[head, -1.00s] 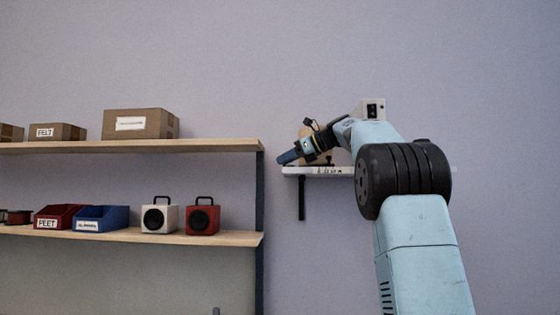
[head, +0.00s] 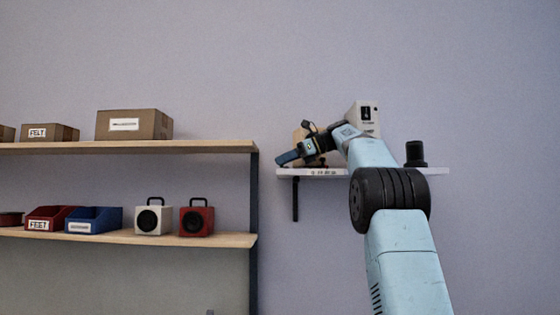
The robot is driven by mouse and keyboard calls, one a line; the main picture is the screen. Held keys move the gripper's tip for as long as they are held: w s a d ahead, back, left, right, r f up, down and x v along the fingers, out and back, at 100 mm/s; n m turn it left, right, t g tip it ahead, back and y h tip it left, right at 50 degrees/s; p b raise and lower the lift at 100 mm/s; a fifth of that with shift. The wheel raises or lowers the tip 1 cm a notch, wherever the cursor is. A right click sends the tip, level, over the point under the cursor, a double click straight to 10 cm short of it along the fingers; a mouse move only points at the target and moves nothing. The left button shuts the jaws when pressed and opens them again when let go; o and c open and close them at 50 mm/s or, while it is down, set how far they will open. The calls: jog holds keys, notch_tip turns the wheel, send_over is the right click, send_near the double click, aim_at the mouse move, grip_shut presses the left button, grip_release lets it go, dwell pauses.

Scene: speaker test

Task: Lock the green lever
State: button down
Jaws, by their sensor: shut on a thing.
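No green lever shows in the head view. My gripper (head: 286,160) is at the left end of a small white wall shelf (head: 430,171), just above its top, pointing left and slightly down. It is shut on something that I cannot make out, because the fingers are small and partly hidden. A tan object (head: 299,134) stands on the shelf behind my gripper, mostly covered by it. Whether they touch I cannot tell.
At left, a wooden rack (head: 200,146) holds cardboard boxes (head: 134,125), red (head: 48,218) and blue (head: 93,220) bins, a white speaker (head: 152,217) and a red speaker (head: 197,218). The wall above is clear.

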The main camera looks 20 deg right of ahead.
jog(key=c, duration=1.3)
grip_release()
jog(key=shift+w+d+f, duration=0.15)
jog(key=shift+w+d, duration=0.1)
jog(key=shift+d, duration=0.15)
jog(key=shift+o, duration=1.3)
jog(key=shift+a, duration=0.2)
jog(key=shift+r, duration=1.35)
jog(key=s+r, duration=1)
jog(key=s, duration=0.4)
jog(key=shift+a, duration=0.35)
jog(key=shift+r, duration=0.1)
jog(key=shift+c, duration=0.3)
